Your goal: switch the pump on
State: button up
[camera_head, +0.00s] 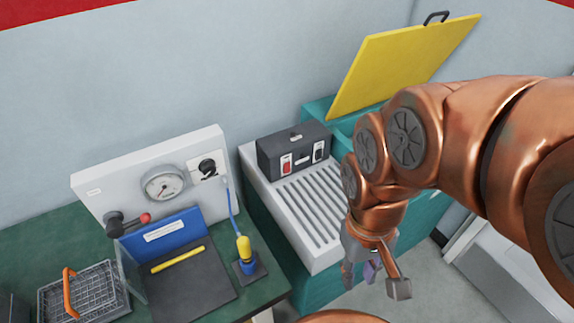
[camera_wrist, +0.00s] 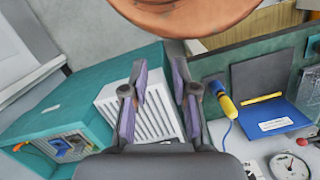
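A dark control box (camera_head: 294,151) stands at the back of a white grooved board in the head view. Its front has a red rocker switch (camera_head: 286,164) on the left and a dark switch in a white surround (camera_head: 318,151) on the right. Which one belongs to the pump, and its on or off position, I cannot tell. My gripper (camera_head: 371,268) hangs to the right of the board's front part, apart from the box. In the wrist view my gripper (camera_wrist: 159,78) has its fingers spread with nothing between them. The control box is not visible there.
The grooved board (camera_head: 313,215) tops a teal unit with a raised yellow lid (camera_head: 400,65). Left, a green bench holds a white panel with a gauge (camera_head: 164,185), a red-knobbed lever (camera_head: 129,222), a yellow-and-blue tool (camera_head: 245,254) and a wire basket (camera_head: 86,291).

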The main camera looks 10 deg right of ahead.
grip_shut()
dwell(1.2)
